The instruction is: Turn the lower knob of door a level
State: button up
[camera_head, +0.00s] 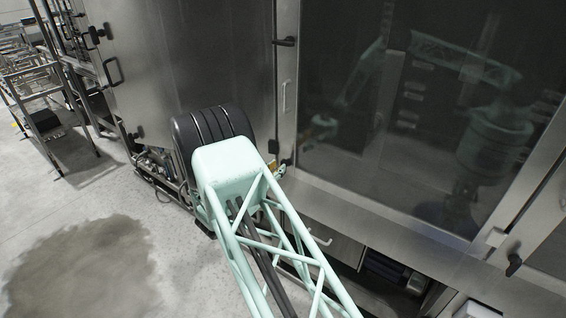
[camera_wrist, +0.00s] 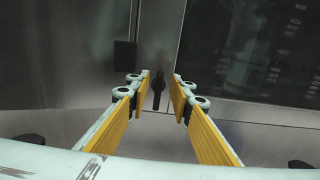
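The lower knob (camera_wrist: 158,90), a small dark lever, stands roughly upright in the middle of the wrist view. It is on the steel frame beside a dark glass door (camera_head: 420,100). My gripper (camera_wrist: 159,98) is open, its yellow-padded fingers on either side of the knob with gaps visible. Whether the fingertips reach as far as the knob is hard to tell. In the head view my mint-green arm hides most of the gripper and I cannot make out the lower knob clearly. An upper knob (camera_head: 285,41) lies level on the same frame.
A thin vertical handle (camera_head: 286,97) is on the glass door's left side. Another dark knob (camera_head: 513,265) sits at the lower right. A steel door with a black handle (camera_head: 113,72) and metal racks (camera_head: 40,90) stand left. Floor is clear at lower left, apart from a dark patch (camera_head: 85,270).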

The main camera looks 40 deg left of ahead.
aim_at(281, 164)
jog(key=shift+w+a, duration=0.2)
jog(key=shift+w, duration=2.35)
jog(key=shift+c, duration=0.2)
grip_shut()
